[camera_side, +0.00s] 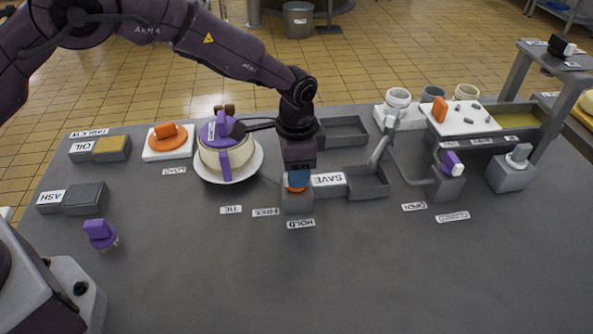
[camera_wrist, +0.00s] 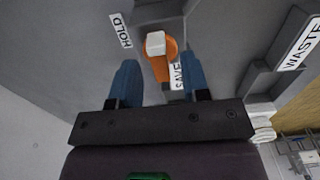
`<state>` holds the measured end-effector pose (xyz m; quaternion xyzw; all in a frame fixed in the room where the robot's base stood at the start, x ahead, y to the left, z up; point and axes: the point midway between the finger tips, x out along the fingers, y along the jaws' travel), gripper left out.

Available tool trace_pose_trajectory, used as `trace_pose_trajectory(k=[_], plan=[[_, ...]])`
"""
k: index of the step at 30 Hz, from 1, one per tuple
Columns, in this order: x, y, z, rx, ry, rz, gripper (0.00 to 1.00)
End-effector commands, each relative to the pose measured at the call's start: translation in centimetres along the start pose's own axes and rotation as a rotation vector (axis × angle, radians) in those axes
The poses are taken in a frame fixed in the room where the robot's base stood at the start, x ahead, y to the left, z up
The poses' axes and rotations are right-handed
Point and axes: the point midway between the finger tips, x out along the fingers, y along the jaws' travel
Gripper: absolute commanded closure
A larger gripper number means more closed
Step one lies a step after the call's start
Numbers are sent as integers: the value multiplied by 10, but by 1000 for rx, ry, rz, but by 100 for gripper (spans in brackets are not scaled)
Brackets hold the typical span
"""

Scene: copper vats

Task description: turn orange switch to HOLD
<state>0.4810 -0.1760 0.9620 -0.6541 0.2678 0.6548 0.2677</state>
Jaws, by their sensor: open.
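The orange switch (camera_side: 296,189) sits on a grey box (camera_side: 298,203) near the middle of the table, mostly hidden by my gripper in the side view. In the wrist view the orange switch (camera_wrist: 161,68) shows with a pale block on its upper end. The HOLD label (camera_side: 301,224) lies on the table in front of the box; it also shows in the wrist view (camera_wrist: 121,30). The SAVE label (camera_side: 328,180) is right of the box. My gripper (camera_side: 298,177) is open, its blue fingers (camera_wrist: 161,76) apart on either side of the switch's lower end. Contact cannot be told.
A cream and purple pot (camera_side: 225,157) on a white plate stands left of my gripper. Grey trays (camera_side: 368,184) and a pipe with a purple handle (camera_side: 452,163) are to the right. The front middle is clear.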

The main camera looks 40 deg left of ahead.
Motion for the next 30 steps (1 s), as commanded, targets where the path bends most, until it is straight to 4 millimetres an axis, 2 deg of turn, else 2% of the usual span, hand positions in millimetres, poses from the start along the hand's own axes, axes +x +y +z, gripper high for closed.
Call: trace_pose_trajectory(k=[4, 14, 18, 20, 30], plan=[[12, 0, 0, 0, 0, 0, 57], [15, 0, 0, -1, 2, -1, 57], [14, 0, 0, -1, 2, -1, 90], [14, 0, 0, -1, 1, -1, 100], [14, 0, 0, -33, 1, -1, 100]])
